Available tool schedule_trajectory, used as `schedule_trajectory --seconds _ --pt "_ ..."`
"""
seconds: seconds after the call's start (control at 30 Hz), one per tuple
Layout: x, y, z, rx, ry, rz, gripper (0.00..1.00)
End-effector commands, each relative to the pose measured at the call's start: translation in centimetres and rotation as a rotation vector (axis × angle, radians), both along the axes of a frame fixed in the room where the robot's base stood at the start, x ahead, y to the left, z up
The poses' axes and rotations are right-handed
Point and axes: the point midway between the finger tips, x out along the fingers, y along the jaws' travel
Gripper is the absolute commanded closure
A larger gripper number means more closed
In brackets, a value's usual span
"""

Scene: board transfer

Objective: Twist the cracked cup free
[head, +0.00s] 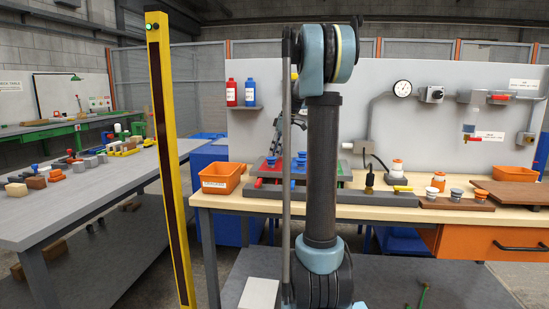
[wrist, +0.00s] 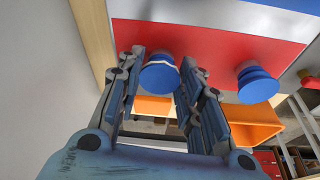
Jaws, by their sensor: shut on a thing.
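In the wrist view a blue cup (wrist: 158,78) with a pale, jagged line across its upper part sits against the red part of a panel (wrist: 210,42). My gripper (wrist: 163,66) has one finger on each side of this cup and is shut on it. The cup still meets the red surface. A second blue cup (wrist: 257,86), with no pale line that I can see, is on the same panel to the right, clear of the fingers.
An orange bin (head: 221,178) stands on the workbench (head: 375,205) left of the fixture. A yellow post (head: 170,160) stands at the left, before a grey table (head: 90,195) with blocks.

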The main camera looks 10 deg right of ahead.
Motion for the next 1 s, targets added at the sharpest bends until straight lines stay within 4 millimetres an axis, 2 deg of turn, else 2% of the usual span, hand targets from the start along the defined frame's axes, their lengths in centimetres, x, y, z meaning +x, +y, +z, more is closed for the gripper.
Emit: schedule_trajectory --seconds 0.17,0.5,0.87,1.0 --pt "0.16 -0.09 0.03 -0.001 -0.002 0.053 0.87" --pt "0.39 -0.12 0.04 0.000 -0.002 0.352 0.87" --pt "0.37 -0.13 0.04 -0.001 -0.002 0.380 0.87" --pt "0.48 -0.11 0.03 0.000 -0.001 0.470 0.87"
